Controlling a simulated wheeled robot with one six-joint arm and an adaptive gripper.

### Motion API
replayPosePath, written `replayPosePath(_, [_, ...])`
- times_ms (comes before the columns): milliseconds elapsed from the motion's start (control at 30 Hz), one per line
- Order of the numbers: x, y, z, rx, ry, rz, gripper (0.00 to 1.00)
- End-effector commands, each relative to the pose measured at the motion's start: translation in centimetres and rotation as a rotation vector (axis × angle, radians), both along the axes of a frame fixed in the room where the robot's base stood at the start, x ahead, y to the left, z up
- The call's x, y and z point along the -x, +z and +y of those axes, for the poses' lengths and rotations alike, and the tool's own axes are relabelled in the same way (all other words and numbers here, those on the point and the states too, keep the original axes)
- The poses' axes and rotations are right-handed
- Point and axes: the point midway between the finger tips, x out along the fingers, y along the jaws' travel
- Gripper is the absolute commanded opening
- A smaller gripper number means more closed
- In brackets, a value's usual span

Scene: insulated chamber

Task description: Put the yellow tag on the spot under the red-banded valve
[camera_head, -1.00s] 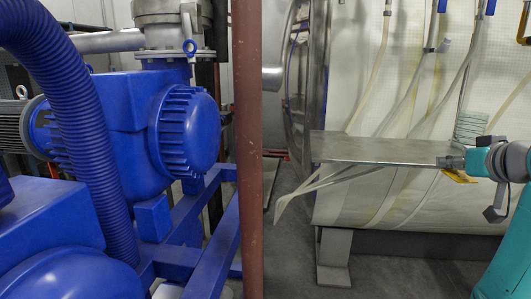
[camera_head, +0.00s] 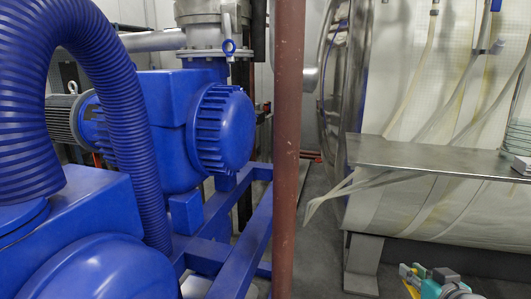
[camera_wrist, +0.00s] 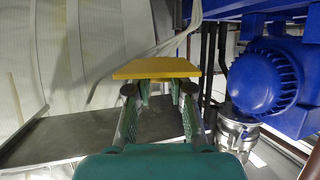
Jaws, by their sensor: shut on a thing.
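My gripper (camera_head: 418,278) is low at the right in the head view, below the metal shelf. It is shut on the yellow tag (camera_head: 411,289), a flat plate of which a small part shows there. In the wrist view the yellow tag (camera_wrist: 157,69) spans across the tips of my gripper (camera_wrist: 158,90), clear of other surfaces. I see no valve with a red band and no marked spot in these frames.
The metal shelf (camera_head: 430,155) juts from the pale chamber wall with hanging hoses (camera_head: 415,80). A rust-red post (camera_head: 288,150) stands left of it. Blue pump machinery (camera_head: 222,130) fills the left. Grey floor shows between the post and the shelf's support (camera_head: 362,262).

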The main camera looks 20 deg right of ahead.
Motion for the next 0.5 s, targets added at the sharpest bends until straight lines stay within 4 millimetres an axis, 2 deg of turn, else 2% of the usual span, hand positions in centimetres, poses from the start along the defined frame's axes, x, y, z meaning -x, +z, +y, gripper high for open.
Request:
replayPosePath(33, [-0.1, -1.6, 0.9, -0.005, 0.011, 0.007, 0.06])
replayPosePath(367, [-0.9, -10.7, 6.4, -0.005, 0.067, 0.009, 0.06])
replayPosePath(467, [-1.1, -14.2, 8.5, -0.005, 0.09, 0.011, 0.06])
replayPosePath(500, [-1.3, -15.9, 9.5, -0.005, 0.102, 0.012, 0.06])
